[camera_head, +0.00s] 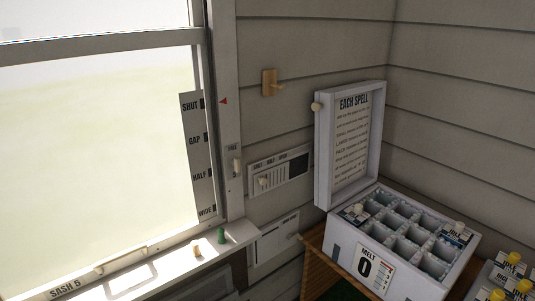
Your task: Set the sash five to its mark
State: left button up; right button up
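The sash five (118,258) is the large bright window pane at the left, with "SASH 5" on its bottom rail and a pale handle on that rail. A grey scale strip (197,155) at its right edge reads SHUT, GAP, HALF, WIDE from top to bottom. A red pointer (223,101) on the white window frame is about level with the SHUT mark. The bottom rail sits down by the sill. Neither of my grippers is in view.
Green and tan pegs (221,236) stand on the sill (180,268). A wall panel with a slider (263,182) and a wooden peg (269,83) are right of the window. An open compartmented box (405,243) marked "MELT 0" stands right, with several yellow-capped bottles (514,258) beside it.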

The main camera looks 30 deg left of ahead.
aim_at(196, 107)
jog(key=u, duration=2.05)
